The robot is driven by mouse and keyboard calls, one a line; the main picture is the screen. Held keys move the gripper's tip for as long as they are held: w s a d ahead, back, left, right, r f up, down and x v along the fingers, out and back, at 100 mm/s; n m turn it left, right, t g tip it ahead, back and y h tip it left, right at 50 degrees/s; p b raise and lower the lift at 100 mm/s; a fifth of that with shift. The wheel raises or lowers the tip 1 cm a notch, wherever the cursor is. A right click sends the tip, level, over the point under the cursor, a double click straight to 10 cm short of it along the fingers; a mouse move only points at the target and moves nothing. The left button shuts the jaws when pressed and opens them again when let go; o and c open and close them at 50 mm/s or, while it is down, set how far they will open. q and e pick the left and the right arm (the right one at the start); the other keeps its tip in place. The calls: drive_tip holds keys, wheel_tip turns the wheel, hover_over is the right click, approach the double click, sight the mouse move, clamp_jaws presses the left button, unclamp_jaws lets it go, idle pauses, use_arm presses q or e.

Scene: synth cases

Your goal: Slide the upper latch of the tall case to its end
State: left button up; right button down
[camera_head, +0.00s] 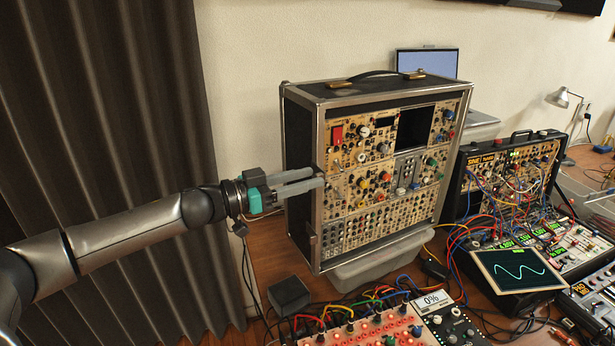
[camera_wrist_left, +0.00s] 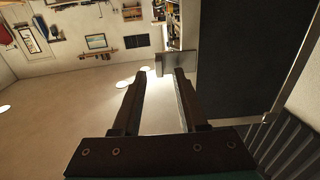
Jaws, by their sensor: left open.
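A small grey metal plate (camera_wrist_left: 177,60), seemingly a latch, sticks out from the dark case side (camera_wrist_left: 240,60) just beyond the fingertips. I cannot tell whether they touch. In the head view the fingers and edge hide the latch.
A dark curtain (camera_head: 100,130) hangs at the left. A black box (camera_head: 289,293) and a red patch panel (camera_head: 370,328) with cables lie before the case. A smaller synth case (camera_head: 515,160) and a waveform screen (camera_head: 519,270) crowd the right.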

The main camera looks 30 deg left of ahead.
use_arm(q)
drive_tip(key=shift+w+d, duration=0.25)
drive_tip(key=shift+w, duration=0.05)
clamp_jaws()
idle(0.3)
idle(1.2)
